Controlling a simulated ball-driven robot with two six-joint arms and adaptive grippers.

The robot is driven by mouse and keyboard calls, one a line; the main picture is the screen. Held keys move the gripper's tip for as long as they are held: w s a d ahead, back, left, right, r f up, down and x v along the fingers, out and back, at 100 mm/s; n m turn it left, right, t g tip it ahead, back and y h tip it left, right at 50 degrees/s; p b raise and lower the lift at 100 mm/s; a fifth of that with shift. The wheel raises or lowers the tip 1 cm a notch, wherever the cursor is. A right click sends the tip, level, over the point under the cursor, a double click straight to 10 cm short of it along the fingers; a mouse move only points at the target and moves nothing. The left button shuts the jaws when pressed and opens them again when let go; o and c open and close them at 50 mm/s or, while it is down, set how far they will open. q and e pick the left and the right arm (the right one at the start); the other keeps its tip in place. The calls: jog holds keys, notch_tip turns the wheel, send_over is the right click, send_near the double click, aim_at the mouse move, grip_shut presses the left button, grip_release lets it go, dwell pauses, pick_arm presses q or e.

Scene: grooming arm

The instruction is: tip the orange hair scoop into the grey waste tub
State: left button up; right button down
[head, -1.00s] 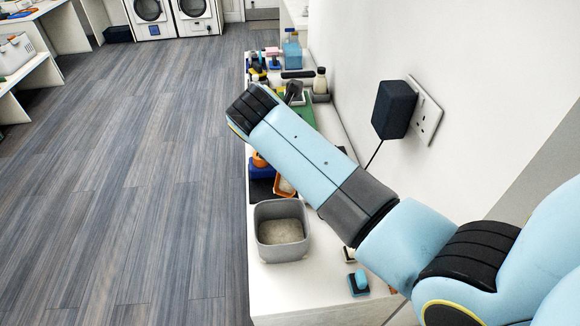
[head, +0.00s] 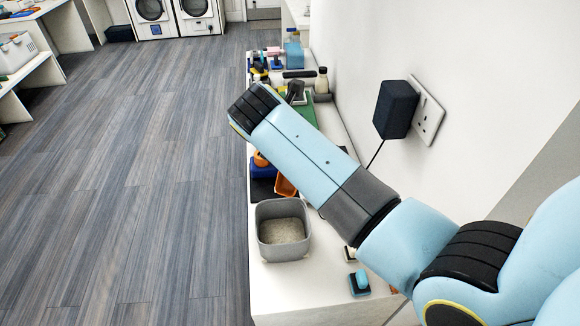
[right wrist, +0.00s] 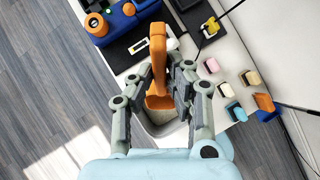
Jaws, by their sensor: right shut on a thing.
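The orange hair scoop (right wrist: 158,48) is in the right wrist view, between the fingers of my right gripper (right wrist: 166,72), which is shut on it. Its broader orange part (right wrist: 160,102) shows lower between the fingers, over the tub's area. In the head view a small piece of the scoop (head: 285,187) shows just beyond the tub, partly behind my right arm. The grey waste tub (head: 264,238) stands upright on the white bench with pale grey matter at its bottom. It is partly hidden behind the gripper in the right wrist view (right wrist: 146,122). My left gripper is not in view.
A blue device with an orange knob (right wrist: 120,22) stands beyond the tub. Small coloured blocks lie on the white bench, including a blue one (head: 359,282) near its front. A black adapter (head: 396,109) juts from the wall on the right. Open floor lies left.

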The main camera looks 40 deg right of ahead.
jog(key=shift+w+d, duration=0.1)
jog(key=shift+d, duration=0.1)
jog(key=d+y, duration=0.1)
jog(key=w+d+f+g+y, duration=0.1)
jog(key=d+f+g+y, duration=0.1)
jog(key=y, duration=0.1)
jog(key=shift+w, duration=0.3)
jog(key=w+d+f+g+y+b, duration=0.1)
jog(key=d+f+g+y+b, duration=0.2)
jog(key=b, duration=0.7)
notch_tip(320, 180, down, 3)
jog(key=y, duration=0.3)
jog(key=shift+w+r, duration=0.15)
jog(key=shift+w, duration=0.25)
jog(key=shift+d, duration=0.1)
